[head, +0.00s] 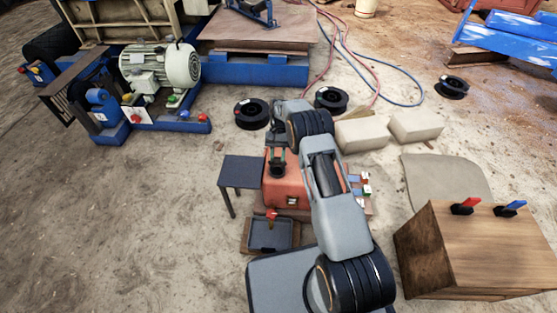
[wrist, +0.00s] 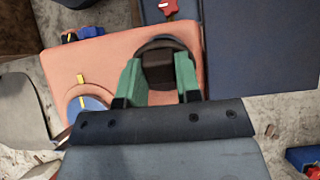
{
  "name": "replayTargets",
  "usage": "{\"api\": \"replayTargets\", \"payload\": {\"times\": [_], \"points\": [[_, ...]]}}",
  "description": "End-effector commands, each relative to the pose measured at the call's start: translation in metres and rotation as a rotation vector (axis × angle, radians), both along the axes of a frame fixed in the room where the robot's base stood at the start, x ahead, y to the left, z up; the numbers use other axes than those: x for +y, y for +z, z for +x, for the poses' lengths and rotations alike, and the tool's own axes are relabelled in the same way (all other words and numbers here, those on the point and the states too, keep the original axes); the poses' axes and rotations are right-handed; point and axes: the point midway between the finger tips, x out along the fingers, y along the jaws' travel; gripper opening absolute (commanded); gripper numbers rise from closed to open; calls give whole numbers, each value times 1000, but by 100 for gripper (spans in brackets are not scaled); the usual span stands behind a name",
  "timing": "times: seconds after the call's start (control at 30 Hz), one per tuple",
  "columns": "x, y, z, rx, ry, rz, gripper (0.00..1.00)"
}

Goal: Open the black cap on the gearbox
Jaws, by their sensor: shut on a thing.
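The gearbox (head: 284,199) is an orange box on the floor below my arm; it also shows in the wrist view (wrist: 102,66) as an orange top face. The black cap (wrist: 158,62) is round with a raised dark block across its middle, and it sits on that face. My gripper (wrist: 159,72) has its green fingers on either side of the raised block, closed on it. In the head view my gripper (head: 277,158) is over the gearbox's left part, and I cannot make out the cap there. The cap looks seated on the gearbox.
A small dark table (head: 243,171) stands left of the gearbox. A tray with a red-handled part (head: 271,215) is in front. A wooden cabinet (head: 470,245) with red and blue handles stands right. Pale blocks (head: 362,134) lie behind. The floor at left is clear.

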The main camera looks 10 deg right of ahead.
Motion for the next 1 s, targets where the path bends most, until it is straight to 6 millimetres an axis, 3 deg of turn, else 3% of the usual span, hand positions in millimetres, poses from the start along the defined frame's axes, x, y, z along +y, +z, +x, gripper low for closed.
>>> {"api": "replayTargets", "payload": {"times": [0.33, 0.87, 0.9, 1.0], "points": [[-3, 0, 7, 106, 0, 34, 0], [-3, 2, 8, 122, -1, 39, 0], [-4, 2, 8, 122, -1, 39, 35], [-4, 2, 8, 122, -2, 39, 45]]}}
